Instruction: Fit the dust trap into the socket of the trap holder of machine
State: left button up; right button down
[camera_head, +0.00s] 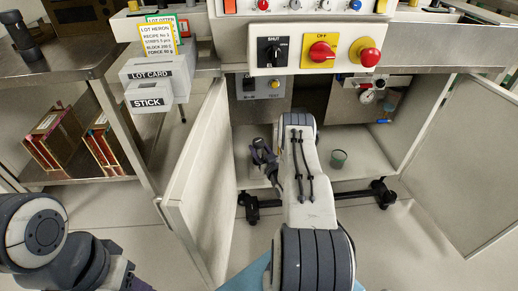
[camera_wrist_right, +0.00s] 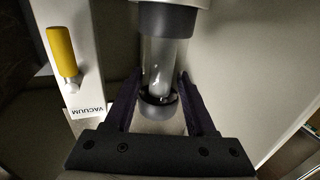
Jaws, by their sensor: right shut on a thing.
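The dust trap (camera_wrist_right: 158,62) is a clear cylinder with dark end caps. In the right wrist view it stands between the fingers of my right gripper (camera_wrist_right: 155,98), which is shut on it near its lower cap. Its upper cap is close under a pale part (camera_wrist_right: 183,3) at the top edge; I cannot tell whether they touch or whether this is the trap holder. In the head view my right gripper (camera_head: 263,155) is inside the open cabinet, and the trap is not clear there. My left arm is at the lower left, its jaws not clearly shown.
Open cabinet doors stand left (camera_head: 190,185) and right (camera_head: 455,160) of my right arm. A gauge (camera_head: 367,96) is at the back right. A yellow-handled valve (camera_wrist_right: 61,52) is beside the trap, above a VACUUM label.

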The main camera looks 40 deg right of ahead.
jog(key=shift+f+b, duration=0.65)
jog(key=shift+f, duration=0.25)
jog(key=shift+c, duration=0.7)
grip_release()
jog(key=shift+s, duration=0.1)
jog(key=shift+s+p, duration=0.35)
jog(key=shift+p, duration=0.05)
jog(key=p+v, duration=0.4)
jog(key=v, duration=0.5)
jog(key=shift+s+a, duration=0.15)
jog(key=shift+s, duration=0.1)
